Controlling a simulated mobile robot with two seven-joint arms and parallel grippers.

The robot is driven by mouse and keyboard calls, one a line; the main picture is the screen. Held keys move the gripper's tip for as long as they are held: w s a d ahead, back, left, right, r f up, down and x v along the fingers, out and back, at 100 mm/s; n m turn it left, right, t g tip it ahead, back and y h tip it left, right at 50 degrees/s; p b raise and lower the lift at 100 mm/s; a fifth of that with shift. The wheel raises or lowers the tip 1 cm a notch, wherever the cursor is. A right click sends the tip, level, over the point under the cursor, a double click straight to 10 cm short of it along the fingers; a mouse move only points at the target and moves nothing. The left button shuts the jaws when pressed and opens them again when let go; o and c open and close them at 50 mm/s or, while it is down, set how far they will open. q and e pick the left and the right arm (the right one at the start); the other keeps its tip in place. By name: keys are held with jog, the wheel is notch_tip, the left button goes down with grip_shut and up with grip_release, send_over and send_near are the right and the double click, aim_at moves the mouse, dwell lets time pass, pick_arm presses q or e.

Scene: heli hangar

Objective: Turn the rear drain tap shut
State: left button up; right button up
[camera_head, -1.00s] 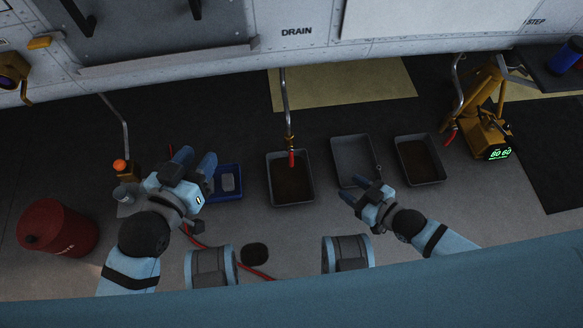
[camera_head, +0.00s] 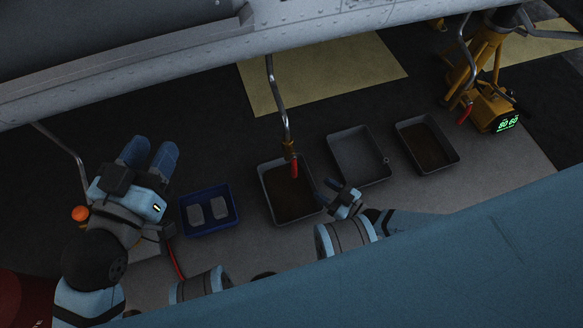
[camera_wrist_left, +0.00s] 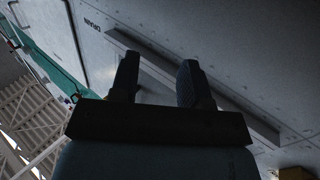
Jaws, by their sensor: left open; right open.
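A drain pipe (camera_head: 276,95) hangs from the aircraft's belly and ends in a brass tap (camera_head: 289,147) with a red lever (camera_head: 294,168) pointing down over a grey tray. A second red lever (camera_head: 465,114) hangs from a pipe at the right, by a yellow stand. I cannot tell which tap is the rear one. My left gripper (camera_head: 153,150) is open and empty, left of the middle tap. In the left wrist view its fingers (camera_wrist_left: 160,78) stand apart against the aircraft skin. My right gripper (camera_head: 335,188) is open, low and right of the middle tap, apart from it.
A grey tray with dark contents (camera_head: 268,184) lies under the middle tap. An empty-looking tray (camera_head: 335,143) and another dark-filled tray (camera_head: 401,136) lie to the right. A blue tray (camera_head: 184,220) holds two pale blocks. The yellow stand (camera_head: 484,101) has a lit display.

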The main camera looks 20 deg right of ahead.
aim_at(294, 170)
pick_arm(q)
jog(key=shift+w+a+r+m+t+h+b, duration=0.1)
jog(key=shift+w+a+m+t+h+b, duration=0.15)
jog(key=shift+w+m+b, duration=0.4)
jog(key=shift+w+a+r+m+t+h+b, duration=0.15)
jog(key=shift+w+a+m+t+b, duration=0.15)
jog(key=shift+m+b, duration=0.65)
pick_arm(e)
jog(key=shift+x, duration=5.8)
pick_arm(q)
jog(key=shift+s, duration=0.1)
pick_arm(e)
jog(key=shift+c, duration=0.4)
grip_shut()
